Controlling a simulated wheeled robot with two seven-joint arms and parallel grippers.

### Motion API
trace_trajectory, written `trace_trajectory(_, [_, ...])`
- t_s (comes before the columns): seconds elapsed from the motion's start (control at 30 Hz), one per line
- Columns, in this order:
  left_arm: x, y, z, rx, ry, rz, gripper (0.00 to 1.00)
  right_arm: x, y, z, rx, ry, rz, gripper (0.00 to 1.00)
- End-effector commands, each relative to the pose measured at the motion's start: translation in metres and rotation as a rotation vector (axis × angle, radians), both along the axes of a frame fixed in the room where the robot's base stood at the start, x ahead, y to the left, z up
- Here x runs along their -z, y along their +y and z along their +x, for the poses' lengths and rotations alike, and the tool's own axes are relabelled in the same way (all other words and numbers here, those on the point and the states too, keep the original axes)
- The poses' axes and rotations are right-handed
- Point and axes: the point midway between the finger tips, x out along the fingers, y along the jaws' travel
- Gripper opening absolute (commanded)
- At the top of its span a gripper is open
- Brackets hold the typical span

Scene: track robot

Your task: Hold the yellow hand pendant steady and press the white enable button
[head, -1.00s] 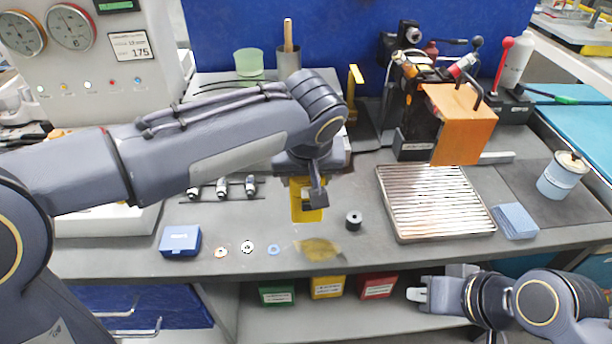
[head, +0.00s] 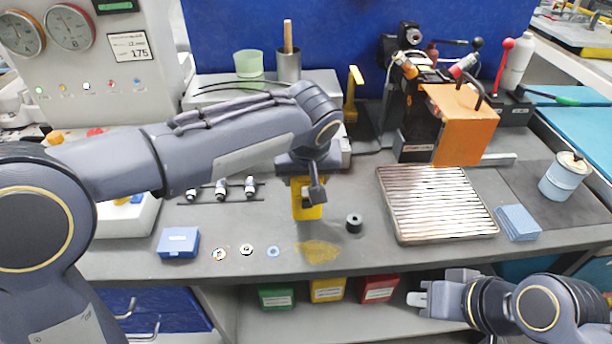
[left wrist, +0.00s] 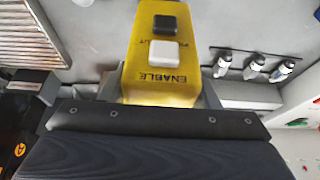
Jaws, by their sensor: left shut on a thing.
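The yellow hand pendant (left wrist: 147,80) is in my left gripper, seen close in the left wrist view. It has a black button (left wrist: 165,22) and a white enable button (left wrist: 163,51), with the word ENABLE on its face. My right gripper (head: 418,299) is low at the right, in front of the bench edge and apart from the pendant. Its fingers look close together, but their gap is unclear.
A black cylinder (head: 354,223) stands just right of the pendant. A ribbed metal plate (head: 436,205) lies further right. A blue box (head: 179,243) and several small rings lie left along the front. Coloured bins (head: 328,289) sit under the bench edge.

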Motion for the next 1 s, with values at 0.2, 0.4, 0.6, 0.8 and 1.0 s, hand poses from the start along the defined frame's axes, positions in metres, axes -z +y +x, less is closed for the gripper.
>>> trace_trajectory(0.2, [0.008,-0.001,0.009,-0.001,0.000,0.000,0.27,0.002,0.000,0.000,0.000,0.000,0.000,0.00])
trace_trajectory(0.4, [0.014,-0.001,0.016,-0.001,-0.001,0.000,0.27,0.004,0.000,0.000,0.000,0.000,0.000,0.00])
trace_trajectory(0.6, [0.021,-0.002,0.023,-0.001,-0.001,0.000,0.27,0.005,0.000,0.000,0.000,0.000,0.000,0.00])
trace_trajectory(0.8, [0.028,-0.002,0.030,0.000,0.000,0.000,0.27,0.006,0.000,0.000,0.000,0.000,0.000,0.00])
trace_trajectory(1.0, [0.030,-0.003,0.033,0.000,-0.001,-0.001,0.27,0.007,0.000,0.000,0.000,0.000,0.000,0.00])
